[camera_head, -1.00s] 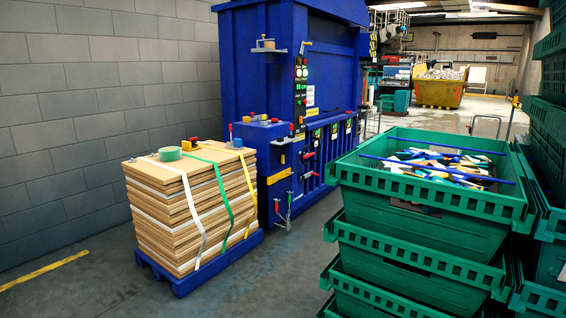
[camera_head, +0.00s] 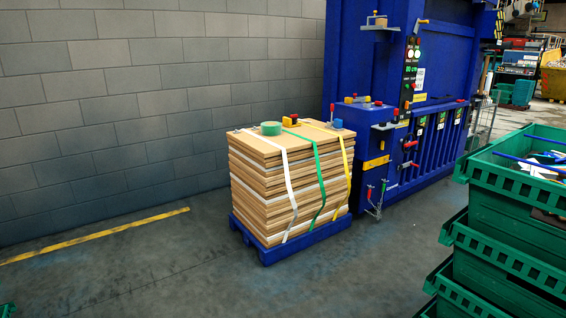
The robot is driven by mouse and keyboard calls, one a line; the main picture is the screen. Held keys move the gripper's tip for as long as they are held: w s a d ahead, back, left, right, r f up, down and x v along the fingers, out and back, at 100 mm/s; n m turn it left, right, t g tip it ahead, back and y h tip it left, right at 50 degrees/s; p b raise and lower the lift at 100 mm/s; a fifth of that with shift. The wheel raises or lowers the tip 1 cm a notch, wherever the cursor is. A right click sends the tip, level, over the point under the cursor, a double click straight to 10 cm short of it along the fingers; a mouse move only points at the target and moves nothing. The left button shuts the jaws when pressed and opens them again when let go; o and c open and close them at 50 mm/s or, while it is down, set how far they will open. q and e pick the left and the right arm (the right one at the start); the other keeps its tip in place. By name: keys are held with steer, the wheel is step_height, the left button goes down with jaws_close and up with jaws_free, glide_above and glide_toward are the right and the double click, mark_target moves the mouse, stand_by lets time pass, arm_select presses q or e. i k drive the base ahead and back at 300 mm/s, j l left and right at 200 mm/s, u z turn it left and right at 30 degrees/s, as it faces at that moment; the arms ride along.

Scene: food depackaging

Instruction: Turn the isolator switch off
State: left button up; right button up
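A tall blue machine (camera_head: 358,70) stands against the grey wall, right of centre. Its front carries a strip of lit buttons (camera_head: 413,52) and several small levers and handles with red or yellow parts. A low blue box (camera_head: 362,116) at its left side has small red and yellow knobs on top. Neither of my grippers is in view.
A strapped cardboard stack (camera_head: 265,195) with green tape (camera_head: 271,128) sits on a blue pallet (camera_head: 290,250) before the machine. Green crates (camera_head: 510,190) are stacked at the right.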

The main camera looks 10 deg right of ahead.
mark_target(381, 144)
steer(key=i+l+u, duration=0.1)
steer(key=i+u, duration=0.35)
steer(key=i, duration=1.1)
